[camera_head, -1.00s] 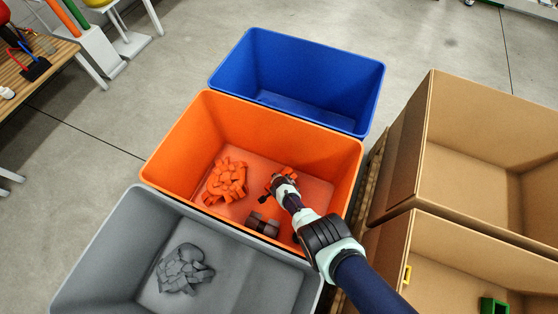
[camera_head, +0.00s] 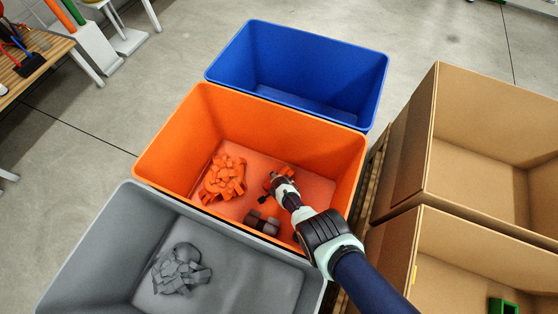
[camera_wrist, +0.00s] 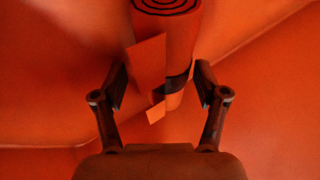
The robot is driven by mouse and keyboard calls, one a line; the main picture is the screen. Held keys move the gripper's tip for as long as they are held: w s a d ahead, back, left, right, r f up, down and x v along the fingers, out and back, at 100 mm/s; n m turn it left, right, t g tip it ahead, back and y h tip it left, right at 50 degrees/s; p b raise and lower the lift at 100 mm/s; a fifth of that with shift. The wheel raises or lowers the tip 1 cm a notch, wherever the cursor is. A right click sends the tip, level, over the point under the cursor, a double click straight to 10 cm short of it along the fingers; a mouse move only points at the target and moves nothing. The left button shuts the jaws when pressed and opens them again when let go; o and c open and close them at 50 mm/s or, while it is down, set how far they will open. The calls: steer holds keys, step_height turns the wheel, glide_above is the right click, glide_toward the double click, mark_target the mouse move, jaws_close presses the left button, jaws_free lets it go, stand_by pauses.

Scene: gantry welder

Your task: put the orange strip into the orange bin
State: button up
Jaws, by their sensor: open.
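The orange bin (camera_head: 352,176) stands between the blue and the grey bins. My gripper (camera_head: 277,180) is inside it, over its floor on the right side. In the wrist view my gripper (camera_wrist: 162,88) is open, its two fingers apart. A rolled orange strip (camera_wrist: 180,50) with a spiral end and a dark band lies between and just beyond the fingertips, with loose flaps at its left. I cannot tell whether the right finger touches it. In the head view an orange piece (camera_head: 290,171) shows beside the gripper, partly hidden. A heap of orange scraps (camera_head: 224,178) lies to the left.
The blue bin (camera_head: 375,90) is empty behind. The grey bin (camera_head: 85,255) in front holds grey scraps (camera_head: 181,269). Dark cylindrical shapes (camera_head: 262,222) lie low in the orange bin. Cardboard boxes (camera_head: 405,165) stand to the right, one with a green item (camera_head: 503,307).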

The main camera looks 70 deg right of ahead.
steer(key=p+v, duration=1.2)
steer(key=p, duration=0.1)
steer(key=shift+w, duration=0.2)
